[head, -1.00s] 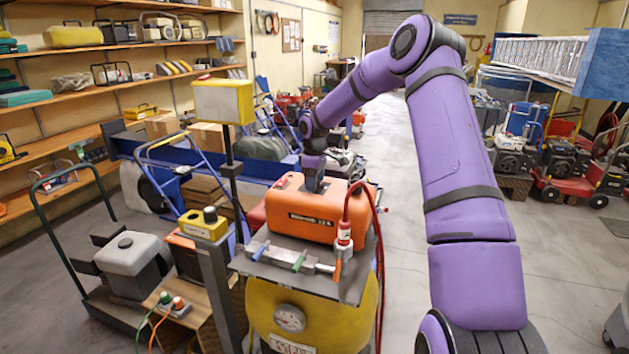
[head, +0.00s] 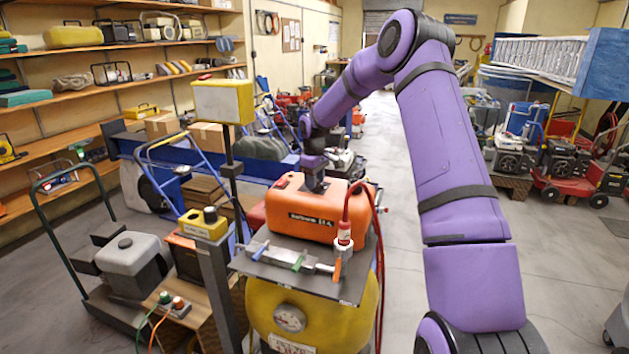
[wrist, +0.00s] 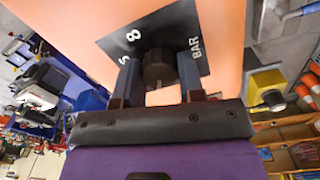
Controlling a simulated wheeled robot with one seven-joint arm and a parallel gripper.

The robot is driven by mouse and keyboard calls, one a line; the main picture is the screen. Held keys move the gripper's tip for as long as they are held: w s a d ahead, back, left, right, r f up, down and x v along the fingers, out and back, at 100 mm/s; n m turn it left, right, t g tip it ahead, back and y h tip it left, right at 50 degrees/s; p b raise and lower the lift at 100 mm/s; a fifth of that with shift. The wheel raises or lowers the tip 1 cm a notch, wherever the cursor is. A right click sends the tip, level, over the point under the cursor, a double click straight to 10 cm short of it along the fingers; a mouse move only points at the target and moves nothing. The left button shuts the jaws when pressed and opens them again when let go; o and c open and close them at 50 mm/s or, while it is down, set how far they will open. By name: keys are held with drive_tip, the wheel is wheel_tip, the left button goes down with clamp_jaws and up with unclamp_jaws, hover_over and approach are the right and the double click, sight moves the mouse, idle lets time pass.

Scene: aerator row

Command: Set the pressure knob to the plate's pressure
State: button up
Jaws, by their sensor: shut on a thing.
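The dark round pressure knob (wrist: 158,68) stands on a black dial face (wrist: 150,32) on an orange housing. White marks on the face include an 8 and BAR; the knob's pointer cannot be made out. My gripper (wrist: 160,76) has one finger on each side of the knob and is shut on it. In the head view my gripper (head: 314,186) comes down onto the top of the orange machine (head: 355,212) and hides the knob. A dark label plate (head: 312,219) is on the machine's front; its small lettering is not clearly readable.
The orange machine stands on a grey shelf above a yellow tank (head: 340,320) with a round gauge (head: 289,318). A red hose (head: 379,250) rises at its right. A yellow box on a post (head: 223,102) stands to the left.

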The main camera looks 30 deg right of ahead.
drive_tip(key=m, duration=0.7)
idle(0.6)
drive_tip(key=o, duration=0.9)
wheel_tip(320, 180, up, 11)
drive_tip(key=shift+f, duration=0.1)
idle(0.5)
